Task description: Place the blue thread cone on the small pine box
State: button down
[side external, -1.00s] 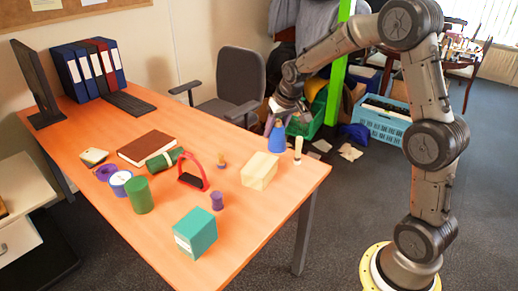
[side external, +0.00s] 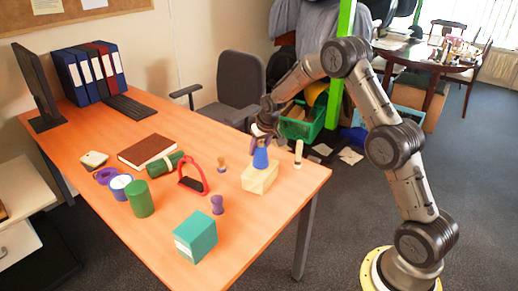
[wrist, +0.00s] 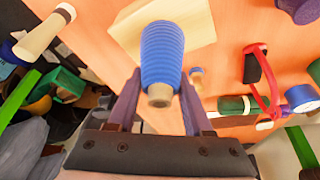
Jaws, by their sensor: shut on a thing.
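The blue thread cone (side external: 260,158) is upright at the top of the small pine box (side external: 259,178) in the side view. I cannot tell whether its base touches the box or hangs just above it. My gripper (side external: 264,141) is above the cone, shut on its upper part. In the wrist view the cone (wrist: 162,55) sits between the two fingers (wrist: 158,100), its tan tip toward the camera. The pine box (wrist: 190,25) shows behind the cone, partly hidden by it.
A red stirrup (side external: 193,176), a purple spool (side external: 217,204) and a teal box (side external: 195,234) are to the left and front. The table's right edge is close to the box.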

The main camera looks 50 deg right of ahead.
jog(key=shift+f, duration=0.15)
jog(key=shift+c, duration=1.6)
grip_release()
jog(key=shift+f, duration=0.1)
